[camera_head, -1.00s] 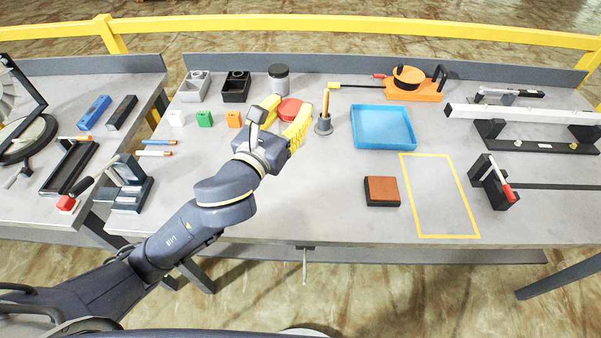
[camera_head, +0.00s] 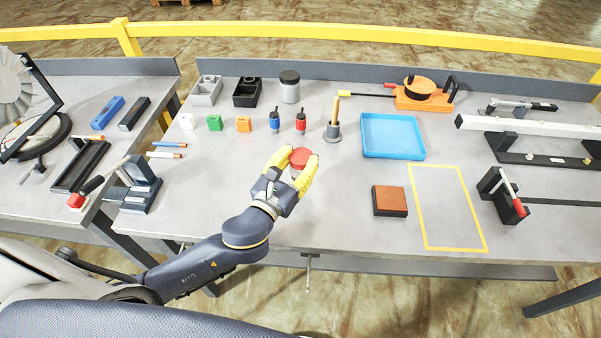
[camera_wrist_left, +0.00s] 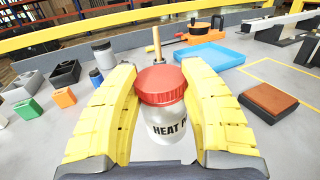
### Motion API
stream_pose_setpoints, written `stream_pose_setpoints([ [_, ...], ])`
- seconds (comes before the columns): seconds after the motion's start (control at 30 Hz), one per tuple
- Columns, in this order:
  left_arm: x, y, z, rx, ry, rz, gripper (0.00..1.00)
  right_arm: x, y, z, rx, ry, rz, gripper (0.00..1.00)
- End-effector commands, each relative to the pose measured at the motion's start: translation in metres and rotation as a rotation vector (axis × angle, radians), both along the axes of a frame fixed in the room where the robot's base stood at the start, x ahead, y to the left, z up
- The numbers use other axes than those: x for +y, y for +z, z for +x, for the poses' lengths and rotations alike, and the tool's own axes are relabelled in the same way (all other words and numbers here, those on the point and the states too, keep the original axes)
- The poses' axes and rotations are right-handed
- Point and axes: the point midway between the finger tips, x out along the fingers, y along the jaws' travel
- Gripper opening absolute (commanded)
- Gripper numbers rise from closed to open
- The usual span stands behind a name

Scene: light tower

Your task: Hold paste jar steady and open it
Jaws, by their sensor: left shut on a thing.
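The paste jar (camera_wrist_left: 164,118) is a pale jar with a red lid (camera_wrist_left: 162,84) and black "HEAT P..." lettering, the rest of which is hidden. It is upright between the yellow fingers of my left gripper (camera_head: 292,169), which is shut on its body below the lid. In the head view the red lid (camera_head: 300,158) shows above the fingers, over the near middle part of the bench. I cannot tell whether the jar touches the bench top. The lid is on the jar. My right gripper does not show in either view.
Behind the jar stand a blue bottle (camera_head: 274,121), a red bottle (camera_head: 300,123), a wooden-handled brush in a grey holder (camera_head: 332,133) and a grey canister (camera_head: 290,88). A blue tray (camera_head: 392,152) and a brown-topped block (camera_head: 390,201) lie to the right. The yellow-outlined area (camera_head: 425,249) is empty.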

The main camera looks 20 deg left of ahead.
Motion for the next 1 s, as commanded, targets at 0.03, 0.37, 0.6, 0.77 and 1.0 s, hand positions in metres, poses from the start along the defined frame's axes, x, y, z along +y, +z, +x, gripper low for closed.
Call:
stream_pose_setpoints([
  [0.03,0.0,-0.005,0.001,-0.001,0.001,0.0,0.0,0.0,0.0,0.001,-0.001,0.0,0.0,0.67],
  [0.37,-0.002,-0.024,0.001,-0.002,-0.004,0.0,0.0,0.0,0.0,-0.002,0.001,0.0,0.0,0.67],
  [0.6,-0.005,-0.049,0.002,-0.002,-0.009,0.0,0.0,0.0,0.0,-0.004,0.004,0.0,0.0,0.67],
  [0.77,-0.006,-0.053,0.002,-0.004,-0.011,0.0,0.0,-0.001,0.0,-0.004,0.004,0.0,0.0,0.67],
  [1.0,-0.006,-0.053,0.002,-0.003,-0.011,0.0,0.0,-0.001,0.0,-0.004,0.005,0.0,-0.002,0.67],
])
